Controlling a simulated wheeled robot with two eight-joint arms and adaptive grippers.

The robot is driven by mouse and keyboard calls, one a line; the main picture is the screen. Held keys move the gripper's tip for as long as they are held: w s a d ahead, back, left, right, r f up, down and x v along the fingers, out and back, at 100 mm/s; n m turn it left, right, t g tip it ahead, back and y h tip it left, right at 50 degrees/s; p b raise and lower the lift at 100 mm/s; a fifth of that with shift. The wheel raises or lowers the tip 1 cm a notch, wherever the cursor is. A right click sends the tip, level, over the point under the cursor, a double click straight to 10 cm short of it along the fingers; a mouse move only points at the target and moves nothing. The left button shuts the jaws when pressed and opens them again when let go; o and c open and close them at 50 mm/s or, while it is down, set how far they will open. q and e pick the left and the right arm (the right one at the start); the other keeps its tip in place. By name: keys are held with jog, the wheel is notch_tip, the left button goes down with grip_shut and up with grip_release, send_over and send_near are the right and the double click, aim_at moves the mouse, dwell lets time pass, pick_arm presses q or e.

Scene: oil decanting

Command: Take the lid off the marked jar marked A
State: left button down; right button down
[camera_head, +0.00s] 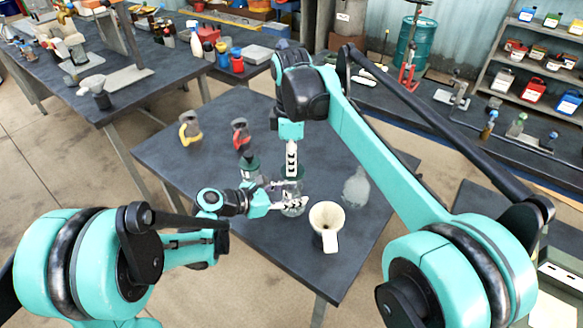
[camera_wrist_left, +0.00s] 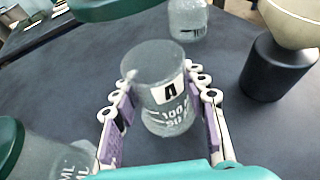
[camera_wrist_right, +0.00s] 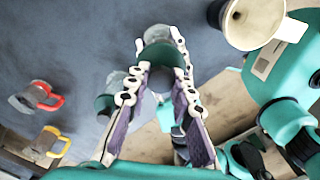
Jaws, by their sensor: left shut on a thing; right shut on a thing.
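The jar marked A (camera_wrist_left: 165,92) is clear glass with a black A on a white label. It stands upright on the table, and its top looks uncovered in the left wrist view. My left gripper (camera_head: 284,197) is shut around its side. A dark green lid (camera_wrist_left: 112,8) shows above the jar at the top edge of the left wrist view, apart from the glass. The lid also shows in the right wrist view (camera_wrist_right: 160,56) between the fingertips of my right gripper (camera_wrist_right: 160,46), shut on it and pointing down. In the head view, the right gripper (camera_head: 291,165) largely hides the lid.
A cream funnel (camera_head: 327,217) sits in a dark holder (camera_wrist_left: 277,72) at right. A glass jar (camera_head: 356,188) stands behind it. A green-lidded jar (camera_wrist_right: 104,101) is close by. A red-handled cup (camera_head: 241,136) and a yellow-handled cup (camera_head: 190,130) stand further back left.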

pick_arm(q)
jog(key=c, duration=0.8)
grip_release()
jog(key=shift+o, duration=0.2)
